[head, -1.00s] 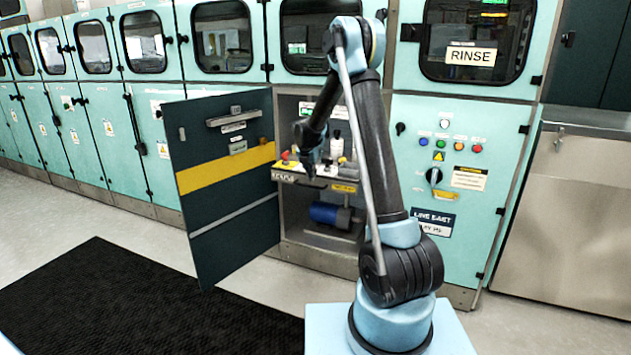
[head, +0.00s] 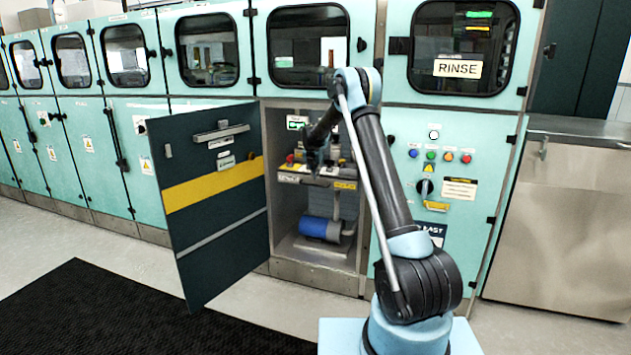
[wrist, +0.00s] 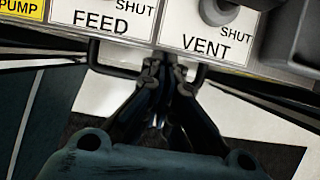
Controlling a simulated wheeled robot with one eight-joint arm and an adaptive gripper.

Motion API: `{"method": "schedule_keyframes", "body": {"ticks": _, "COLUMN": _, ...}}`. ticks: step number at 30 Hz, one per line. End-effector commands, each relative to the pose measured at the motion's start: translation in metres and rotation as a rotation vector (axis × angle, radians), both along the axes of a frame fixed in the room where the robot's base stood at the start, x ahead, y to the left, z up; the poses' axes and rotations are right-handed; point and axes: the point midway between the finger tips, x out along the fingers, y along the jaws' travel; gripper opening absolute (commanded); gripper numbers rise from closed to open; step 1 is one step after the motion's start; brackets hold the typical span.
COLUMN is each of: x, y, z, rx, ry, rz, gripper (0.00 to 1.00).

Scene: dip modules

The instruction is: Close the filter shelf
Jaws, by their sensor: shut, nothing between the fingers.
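The filter shelf (head: 290,179) is inside the open cabinet, with valves and a yellow label on it; how far out it stands is hard to tell. In the wrist view its white FEED (wrist: 100,22) and VENT (wrist: 205,45) labels, both marked SHUT, lie along the top. A dark bar handle (wrist: 103,67) runs below the shelf's front edge. My gripper (wrist: 165,78) is shut and empty, with its fingertips at the middle of this handle; whether they touch it is unclear. In the head view my gripper (head: 318,163) is at the shelf front.
The dark cabinet door (head: 215,235) with a yellow stripe stands wide open to the left. A blue motor (head: 319,228) sits below the shelf. A button panel (head: 440,155) is to the right. A black mat (head: 100,315) lies on the floor at the front left.

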Motion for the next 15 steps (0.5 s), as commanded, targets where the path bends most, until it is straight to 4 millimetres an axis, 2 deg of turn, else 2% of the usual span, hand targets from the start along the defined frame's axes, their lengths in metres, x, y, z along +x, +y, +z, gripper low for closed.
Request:
{"method": "schedule_keyframes", "body": {"ticks": 6, "x": 0.028, "y": -0.008, "z": 0.0, "rx": -0.002, "ry": -0.001, "rz": 0.001, "gripper": 0.0}}
{"method": "schedule_keyframes", "body": {"ticks": 15, "x": 0.045, "y": -0.012, "z": 0.0, "rx": -0.001, "ry": -0.001, "rz": 0.002, "gripper": 0.0}}
